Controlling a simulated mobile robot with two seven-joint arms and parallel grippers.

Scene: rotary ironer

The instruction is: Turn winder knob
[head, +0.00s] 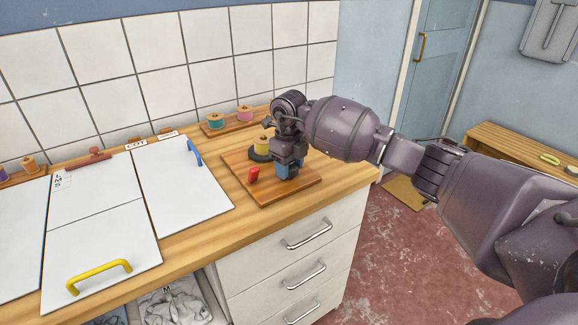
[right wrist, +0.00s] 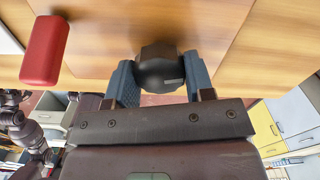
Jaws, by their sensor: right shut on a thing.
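The winder's wooden board (head: 222,163) lies on the right end of the counter. The red piece also shows as a block at the upper left of the right wrist view (right wrist: 45,50). My right gripper (head: 288,169) points down over the board's right part. In the right wrist view its blue fingers are shut on a dark round knob (right wrist: 160,68), one on each side. The knob is hidden by the gripper in the head view. My left gripper does not show.
White folding panels (head: 185,180) with a yellow handle (head: 98,275) and a blue handle (head: 194,151) lie on the counter (head: 230,222) to the left. Drawers with metal handles (head: 308,234) are below.

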